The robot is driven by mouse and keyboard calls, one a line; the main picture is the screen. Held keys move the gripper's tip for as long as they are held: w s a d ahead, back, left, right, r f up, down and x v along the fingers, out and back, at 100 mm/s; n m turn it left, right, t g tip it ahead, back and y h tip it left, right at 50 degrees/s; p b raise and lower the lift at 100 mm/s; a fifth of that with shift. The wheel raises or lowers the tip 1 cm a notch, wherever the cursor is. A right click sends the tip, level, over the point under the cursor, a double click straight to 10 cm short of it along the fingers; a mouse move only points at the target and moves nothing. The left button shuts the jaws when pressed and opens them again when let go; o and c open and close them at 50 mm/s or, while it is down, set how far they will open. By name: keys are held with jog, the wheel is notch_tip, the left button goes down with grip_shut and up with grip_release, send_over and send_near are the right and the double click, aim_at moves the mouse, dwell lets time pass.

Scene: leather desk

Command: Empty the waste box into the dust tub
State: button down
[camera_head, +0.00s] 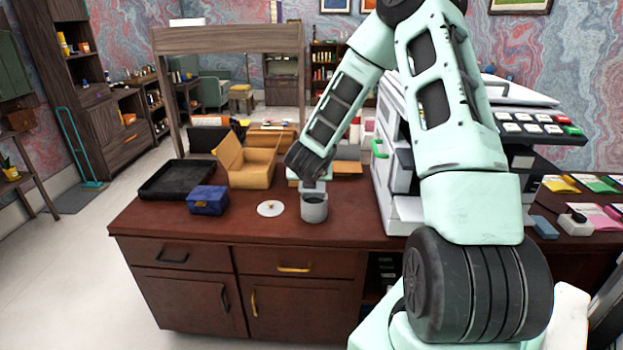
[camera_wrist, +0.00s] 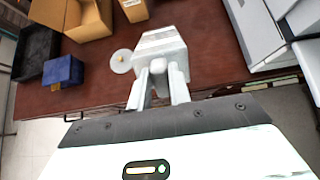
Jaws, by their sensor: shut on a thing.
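In the wrist view my gripper (camera_wrist: 159,88) is shut on a pale grey box-like thing, seemingly the waste box (camera_wrist: 162,43). I cannot make out the tub separately in the wrist view.
A white disc (camera_head: 270,208) with a small orange thing lies left of the tub. Farther left are a blue box (camera_head: 207,200), an open cardboard box (camera_head: 249,172) and a black tray (camera_head: 176,190). A white machine (camera_head: 405,213) stands close on the right. The desk front is clear.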

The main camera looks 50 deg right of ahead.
jog(key=shift+s+a+f+t+h+b, duration=0.4)
jog(key=shift+s+a+f+b, duration=0.1)
jog(key=shift+b, duration=1.55)
jog(key=shift+b, duration=0.55)
jog(key=shift+a+f+b, duration=0.1)
jog(key=shift+f+b, duration=0.15)
jog(key=shift+b, duration=0.4)
jog(key=shift+s+a+f+t+h+b, duration=0.35)
jog(key=shift+f+t+h+b, duration=0.15)
jog(key=shift+b, duration=1.7)
jog(key=shift+s+a+f+t+h+b, duration=0.25)
jog(key=shift+a+f+t+h+b, duration=0.25)
jog(key=shift+b, duration=1.7)
jog(key=shift+s+a+f+t+h+b, duration=0.3)
jog(key=shift+f+b, duration=0.35)
jog(key=shift+b, duration=1.55)
jog(key=shift+d+r+b, duration=0.1)
jog(key=shift+b, duration=0.3)
